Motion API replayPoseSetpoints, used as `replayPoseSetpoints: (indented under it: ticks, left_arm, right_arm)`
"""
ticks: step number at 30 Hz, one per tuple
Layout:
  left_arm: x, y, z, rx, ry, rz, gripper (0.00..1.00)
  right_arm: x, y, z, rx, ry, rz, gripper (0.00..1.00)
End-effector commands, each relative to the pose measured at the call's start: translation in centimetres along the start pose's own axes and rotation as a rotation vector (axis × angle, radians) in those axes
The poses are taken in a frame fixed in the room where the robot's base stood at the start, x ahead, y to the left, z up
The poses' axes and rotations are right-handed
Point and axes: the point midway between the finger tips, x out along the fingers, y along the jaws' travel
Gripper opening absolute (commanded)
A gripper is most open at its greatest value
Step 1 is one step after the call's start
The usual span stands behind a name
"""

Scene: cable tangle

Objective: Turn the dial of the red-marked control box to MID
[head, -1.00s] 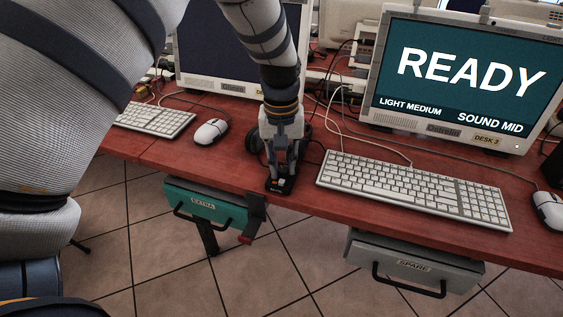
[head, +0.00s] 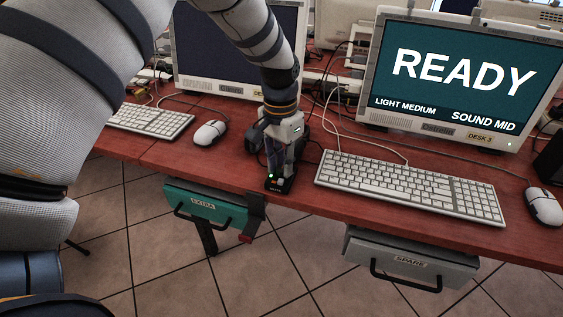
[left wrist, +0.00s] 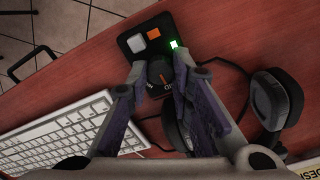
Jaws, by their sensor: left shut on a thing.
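The black control box (head: 273,187) lies near the table's front edge, left of the right-hand keyboard. In the left wrist view the box (left wrist: 136,24) shows an orange-red square, a white square and a lit green light. Its dark dial (left wrist: 157,74) sits between the fingertips of my left gripper (left wrist: 158,70). My left gripper (head: 281,172) reaches down from above and is shut on the dial. The dial's pointer and much of its lettering are hidden or too small to read. My right gripper is not in view.
A monitor (head: 455,75) reads READY, LIGHT MEDIUM and SOUND MID. A keyboard (head: 410,188) is right of the box, and a mouse (head: 210,132) is to its left. Black headphones (left wrist: 272,100) lie close behind the gripper. Drawers (head: 205,204) hang below the table edge.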

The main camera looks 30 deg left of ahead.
Motion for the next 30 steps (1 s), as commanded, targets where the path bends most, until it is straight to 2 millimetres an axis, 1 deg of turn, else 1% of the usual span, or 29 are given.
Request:
replayPoseSetpoints:
  ticks: [7,20,21,23,30]
  left_arm:
    - [0.04,0.01,-0.02,0.044,-0.001,0.0,0.0]
    - [0.04,0.01,-0.03,0.049,-0.001,0.0,0.0]
    - [0.04,0.01,-0.03,0.049,-0.001,0.0,0.29]
    - [0.04,0.01,-0.02,0.049,-0.001,0.0,0.41]
    - [0.02,0.01,-0.02,0.049,-0.001,0.0,0.41]
  right_arm:
    - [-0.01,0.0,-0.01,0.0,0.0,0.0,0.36]
    - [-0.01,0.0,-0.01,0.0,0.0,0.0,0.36]
    - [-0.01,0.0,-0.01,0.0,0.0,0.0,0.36]
    - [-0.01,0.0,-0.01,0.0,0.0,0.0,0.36]
    - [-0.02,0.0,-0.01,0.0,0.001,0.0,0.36]
